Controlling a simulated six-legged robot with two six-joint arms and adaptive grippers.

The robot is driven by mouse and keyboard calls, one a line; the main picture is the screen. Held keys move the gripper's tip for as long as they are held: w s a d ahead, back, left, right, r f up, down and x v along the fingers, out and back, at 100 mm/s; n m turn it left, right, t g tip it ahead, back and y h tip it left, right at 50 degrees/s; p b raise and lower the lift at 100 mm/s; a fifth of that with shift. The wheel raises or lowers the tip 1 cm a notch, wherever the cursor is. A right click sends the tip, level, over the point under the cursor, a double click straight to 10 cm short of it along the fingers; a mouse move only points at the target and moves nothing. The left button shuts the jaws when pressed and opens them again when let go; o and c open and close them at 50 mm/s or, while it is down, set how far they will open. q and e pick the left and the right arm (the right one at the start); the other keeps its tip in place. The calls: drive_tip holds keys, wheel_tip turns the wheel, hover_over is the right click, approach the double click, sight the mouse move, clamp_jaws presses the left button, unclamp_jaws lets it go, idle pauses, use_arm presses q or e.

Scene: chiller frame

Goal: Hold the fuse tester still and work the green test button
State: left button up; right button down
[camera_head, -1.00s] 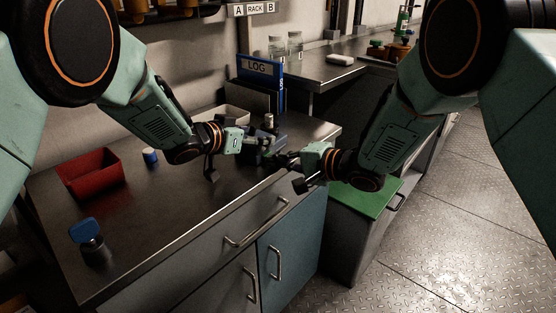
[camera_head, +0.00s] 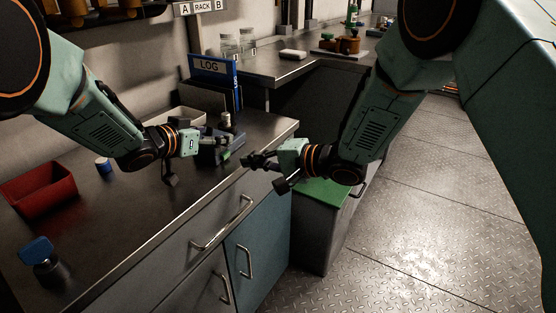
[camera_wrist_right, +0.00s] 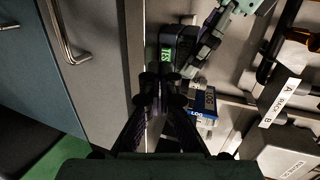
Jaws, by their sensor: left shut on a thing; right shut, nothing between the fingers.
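My right gripper (camera_head: 246,160) is shut and empty, just right of the tester with a small gap.
A blue LOG binder (camera_head: 212,68) and a pale tray (camera_head: 172,116) stand behind the tester. A red bin (camera_head: 38,190), a blue-capped jar (camera_head: 103,165) and a blue-topped object (camera_head: 40,255) stand at left. A green-topped cabinet (camera_head: 325,192) is below my right arm.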

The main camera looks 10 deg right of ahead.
use_arm(q)
drive_tip(key=shift+a+f, duration=0.1)
drive_tip(key=shift+f, duration=0.05)
use_arm(e)
drive_tip(key=v, duration=0.7)
drive_tip(key=shift+s+d, duration=0.25)
drive_tip(key=shift+r, duration=0.15)
use_arm(q)
drive_tip(key=o, duration=1.2)
drive_tip(key=shift+o, duration=1)
